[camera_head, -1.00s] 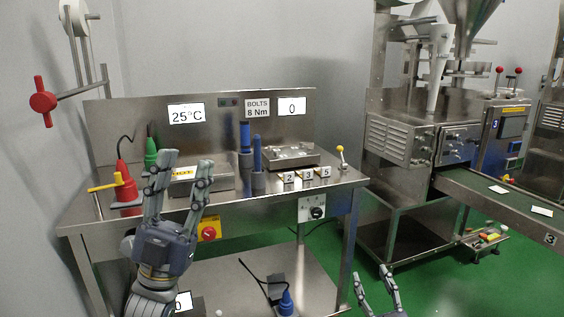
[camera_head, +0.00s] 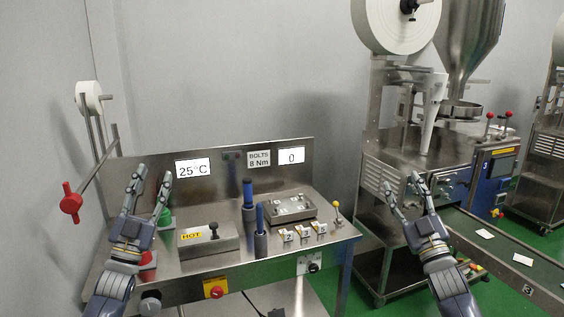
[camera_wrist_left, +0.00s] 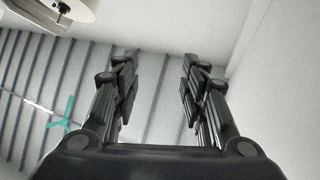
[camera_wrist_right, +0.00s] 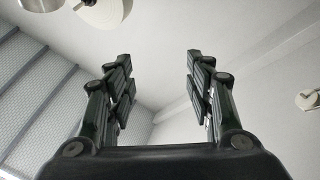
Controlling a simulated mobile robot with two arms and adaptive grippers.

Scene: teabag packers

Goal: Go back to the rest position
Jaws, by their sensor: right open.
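My left gripper (camera_head: 148,192) is raised in front of the left end of the steel workbench (camera_head: 222,262), fingers up and apart. In the left wrist view its open fingers (camera_wrist_left: 155,85) have nothing between them, only ceiling and wall behind. My right gripper (camera_head: 403,194) is raised in front of the packing machine on the right, fingers up and apart. In the right wrist view its fingers (camera_wrist_right: 159,80) are also spread and empty. The left hand partly hides a green tool (camera_head: 164,216) and a red tool (camera_head: 149,262) behind it.
A red-handled roll holder (camera_head: 71,203) stands at left. A conveyor (camera_head: 505,256) runs at right. Green floor shows below it.

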